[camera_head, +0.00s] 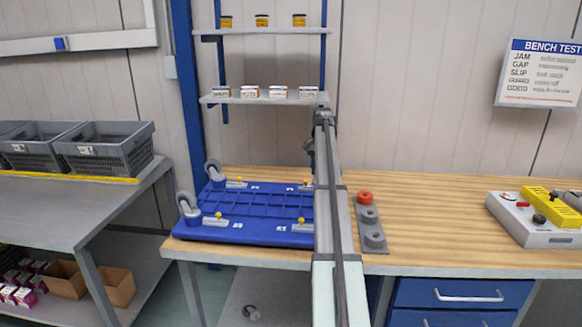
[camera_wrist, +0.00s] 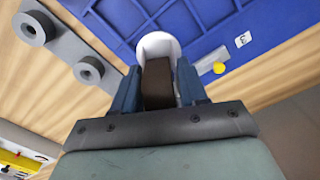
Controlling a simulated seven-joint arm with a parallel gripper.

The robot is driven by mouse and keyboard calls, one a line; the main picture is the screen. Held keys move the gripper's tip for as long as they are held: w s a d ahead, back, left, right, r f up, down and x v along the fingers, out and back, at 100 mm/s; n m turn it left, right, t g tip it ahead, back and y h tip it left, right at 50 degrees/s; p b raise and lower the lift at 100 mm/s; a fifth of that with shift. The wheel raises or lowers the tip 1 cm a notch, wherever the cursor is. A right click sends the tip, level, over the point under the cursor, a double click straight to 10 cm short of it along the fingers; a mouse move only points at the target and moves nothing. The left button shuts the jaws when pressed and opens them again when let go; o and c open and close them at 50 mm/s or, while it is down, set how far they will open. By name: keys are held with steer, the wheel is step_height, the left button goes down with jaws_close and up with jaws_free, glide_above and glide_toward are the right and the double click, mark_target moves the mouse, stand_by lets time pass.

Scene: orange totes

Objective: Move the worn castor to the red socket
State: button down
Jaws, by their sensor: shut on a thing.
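In the wrist view my gripper (camera_wrist: 160,88) is shut on a castor (camera_wrist: 158,84), with a dark brown part between the fingers and a pale rounded part beyond. In the head view my gripper (camera_head: 320,128) is above the bench's back; the held castor is not clear there. The red socket (camera_head: 366,197) is at the far end of a grey socket strip (camera_head: 377,251), right of my arm. Two grey sockets on the strip show in the wrist view (camera_wrist: 60,45); the red one does not.
A blue dolly deck (camera_head: 250,236) lies left of my arm, with two castors (camera_head: 188,206) on its left side; my arm hides its right edge. Shelves (camera_head: 272,31) stand behind. A grey test box (camera_head: 530,222) is at right. Bench space between strip and box is clear.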

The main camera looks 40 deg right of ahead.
steer(key=s+d+n, duration=0.1)
steer(key=s+d, duration=0.2)
steer(key=d, duration=0.8)
steer(key=s+d+n, duration=0.2)
steer(key=s+d, duration=0.1)
steer(key=d, duration=0.8)
steer(key=shift+s+a+f, duration=0.1)
steer(key=shift+s+f, duration=0.05)
steer(key=shift+f, duration=1.35)
steer(key=shift+s+a+f, duration=0.1)
steer(key=shift+f, duration=1.35)
steer(key=shift+f, duration=1.9)
steer(key=c, duration=0.5)
jaws_free()
step_height(320, 180, up, 14)
steer(key=shift+f, duration=0.1)
